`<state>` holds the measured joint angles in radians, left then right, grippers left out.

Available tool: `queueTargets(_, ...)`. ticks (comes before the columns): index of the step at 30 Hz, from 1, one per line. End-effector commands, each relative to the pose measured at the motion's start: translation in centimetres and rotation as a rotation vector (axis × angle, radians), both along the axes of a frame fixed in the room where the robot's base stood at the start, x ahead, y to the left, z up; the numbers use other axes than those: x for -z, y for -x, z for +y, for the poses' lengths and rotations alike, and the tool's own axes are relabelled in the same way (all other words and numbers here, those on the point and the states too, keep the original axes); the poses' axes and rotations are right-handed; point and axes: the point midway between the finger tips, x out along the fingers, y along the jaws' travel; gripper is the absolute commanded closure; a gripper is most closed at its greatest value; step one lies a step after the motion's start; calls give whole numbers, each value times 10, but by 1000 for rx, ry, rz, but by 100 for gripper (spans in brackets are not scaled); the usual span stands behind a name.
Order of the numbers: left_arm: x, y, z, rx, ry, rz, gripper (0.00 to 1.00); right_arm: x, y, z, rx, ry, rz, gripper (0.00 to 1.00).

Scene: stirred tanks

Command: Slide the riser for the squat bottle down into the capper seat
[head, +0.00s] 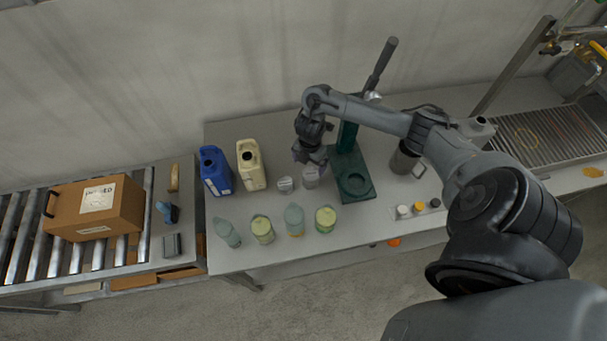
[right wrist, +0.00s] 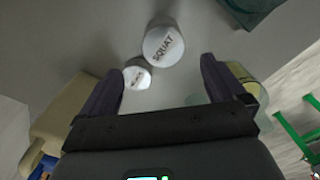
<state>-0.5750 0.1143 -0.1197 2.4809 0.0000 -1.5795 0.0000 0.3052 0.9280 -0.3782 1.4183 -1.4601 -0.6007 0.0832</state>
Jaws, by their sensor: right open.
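The riser marked SQUAT (right wrist: 163,44) is a pale grey cylinder standing on the bench; in the head view it is the right one of two (head: 310,178). A smaller pale riser (right wrist: 137,74) stands beside it, left in the head view (head: 285,185); its label is too small to read. The green capper (head: 349,160) has a round seat (head: 355,184) in its base, empty, right of the risers. My right gripper (head: 311,160) is open and empty above the SQUAT riser, which lies just beyond its fingertips in the wrist view (right wrist: 162,66). My left gripper is out of view.
Several bottles (head: 262,230) stand along the bench front. A blue jug (head: 215,172) and a cream jug (head: 251,166) stand left of the risers. The capper's lever (head: 381,63) rises behind. A grey mug (head: 404,158) and small caps (head: 419,206) are right of the capper.

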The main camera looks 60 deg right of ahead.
Motion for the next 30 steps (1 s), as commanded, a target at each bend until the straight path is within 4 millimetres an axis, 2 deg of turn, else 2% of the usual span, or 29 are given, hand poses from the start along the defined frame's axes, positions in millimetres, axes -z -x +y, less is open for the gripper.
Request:
queueTargets(1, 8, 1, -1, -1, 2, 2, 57, 14, 2, 2, 2, -4, 4, 3)
queueTargets(6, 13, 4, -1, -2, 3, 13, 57, 32, 1, 0, 2, -2, 4, 3)
queueTargets(14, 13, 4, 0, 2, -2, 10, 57, 46, 1, 0, 1, -1, 4, 3)
queueTargets(24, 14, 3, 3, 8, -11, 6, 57, 86, 0, -3, 3, -2, 2, 3)
queueTargets(30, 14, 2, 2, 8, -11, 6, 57, 93, 0, -4, 1, 0, 1, 3)
